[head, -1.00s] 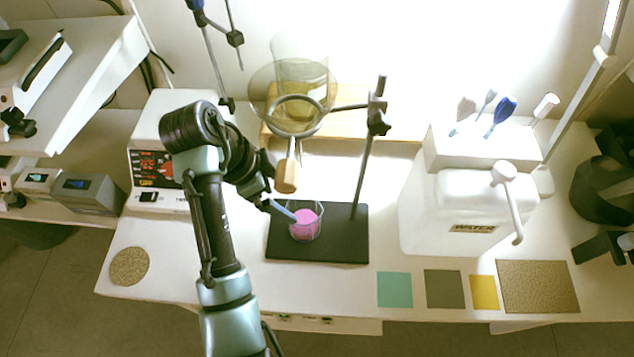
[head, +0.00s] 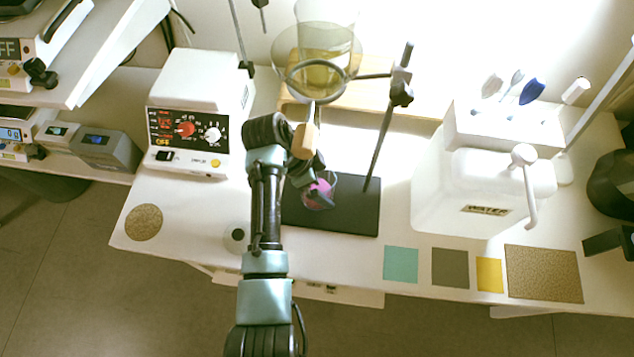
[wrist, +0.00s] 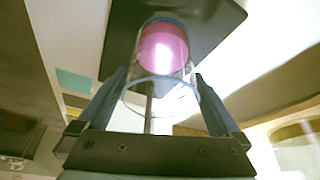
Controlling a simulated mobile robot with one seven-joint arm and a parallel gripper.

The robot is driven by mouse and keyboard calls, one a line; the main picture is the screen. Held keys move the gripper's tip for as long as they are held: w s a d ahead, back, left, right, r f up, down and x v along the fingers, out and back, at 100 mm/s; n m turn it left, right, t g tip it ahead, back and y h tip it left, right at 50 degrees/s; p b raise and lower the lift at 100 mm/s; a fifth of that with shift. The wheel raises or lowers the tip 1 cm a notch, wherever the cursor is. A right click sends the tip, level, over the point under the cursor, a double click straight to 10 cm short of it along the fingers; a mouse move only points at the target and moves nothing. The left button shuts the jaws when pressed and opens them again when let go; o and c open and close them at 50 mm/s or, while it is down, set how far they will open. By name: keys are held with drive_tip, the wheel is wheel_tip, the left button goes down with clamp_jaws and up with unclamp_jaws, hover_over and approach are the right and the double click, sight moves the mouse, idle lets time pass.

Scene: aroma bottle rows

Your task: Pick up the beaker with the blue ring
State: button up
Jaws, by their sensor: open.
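A clear beaker with pink contents (head: 322,192) stands on the black base plate (head: 345,212) of the ring stand, partly hidden by my arm. In the wrist view the beaker (wrist: 163,48) shows its open rim toward me, with a thin blue band at the far end of the pink. My gripper (wrist: 160,76) is open, with one finger on each side of the beaker's near part. I cannot tell whether either finger touches the glass. In the head view my gripper (head: 305,178) is at the beaker's left, mostly hidden by my wrist.
The ring stand's rod (head: 388,125) rises behind the beaker. A vessel with yellow contents (head: 323,72) stands behind.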

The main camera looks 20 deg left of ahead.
drive_tip(key=shift+w+d+f, duration=0.1)
drive_tip(key=shift+f, duration=0.3)
drive_tip(key=shift+c, duration=0.3)
drive_tip(key=shift+r, duration=0.1)
drive_tip(key=c, duration=1.3)
drive_tip(key=shift+c, duration=0.2)
